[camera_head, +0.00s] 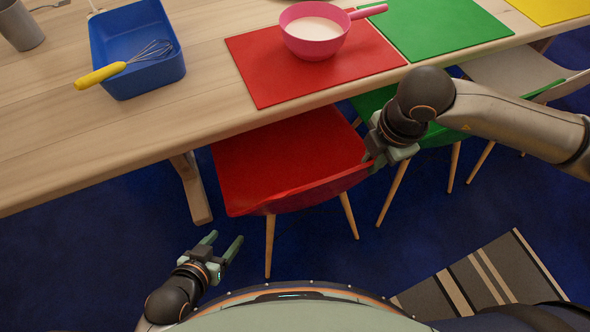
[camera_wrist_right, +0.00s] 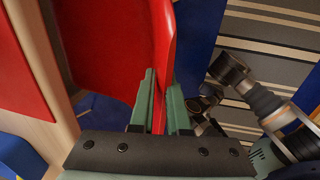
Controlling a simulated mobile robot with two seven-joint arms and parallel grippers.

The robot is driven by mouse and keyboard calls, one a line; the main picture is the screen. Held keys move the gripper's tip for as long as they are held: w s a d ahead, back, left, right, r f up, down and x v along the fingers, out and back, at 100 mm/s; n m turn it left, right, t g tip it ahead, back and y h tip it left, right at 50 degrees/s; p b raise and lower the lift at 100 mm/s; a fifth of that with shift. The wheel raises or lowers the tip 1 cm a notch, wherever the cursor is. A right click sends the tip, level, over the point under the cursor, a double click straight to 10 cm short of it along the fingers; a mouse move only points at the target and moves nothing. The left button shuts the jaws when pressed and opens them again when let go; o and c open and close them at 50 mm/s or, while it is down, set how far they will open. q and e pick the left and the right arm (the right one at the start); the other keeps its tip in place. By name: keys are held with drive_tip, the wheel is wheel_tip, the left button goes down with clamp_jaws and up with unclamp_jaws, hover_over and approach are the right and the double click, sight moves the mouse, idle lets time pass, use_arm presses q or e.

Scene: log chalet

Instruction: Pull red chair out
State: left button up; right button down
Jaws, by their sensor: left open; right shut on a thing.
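The red chair (camera_head: 282,160) stands at the table's near side, its seat partly under the table edge and its wooden legs on the blue floor. My right gripper (camera_head: 375,162) is shut on the right end of the chair's backrest. In the right wrist view the red backrest (camera_wrist_right: 161,50) runs down between the two pale green fingers (camera_wrist_right: 161,105). My left gripper (camera_head: 222,247) is open and empty, low to the left of the chair and apart from it.
The wooden table (camera_head: 120,130) bears a red mat (camera_head: 260,75) with a pink pan (camera_head: 313,38), a blue bin (camera_head: 150,80) with a whisk (camera_head: 125,64), and a green mat (camera_head: 435,25). A green chair (camera_head: 440,135) stands close on the right. A striped rug (camera_head: 480,275) lies at lower right.

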drive_tip(key=s+d+p, duration=0.3)
drive_tip(key=s+d, duration=0.1)
drive_tip(key=s, duration=0.6)
drive_tip(key=shift+s, duration=0.35)
idle(0.4)
drive_tip(key=shift+n+b, duration=0.3)
drive_tip(key=shift+n, duration=0.4)
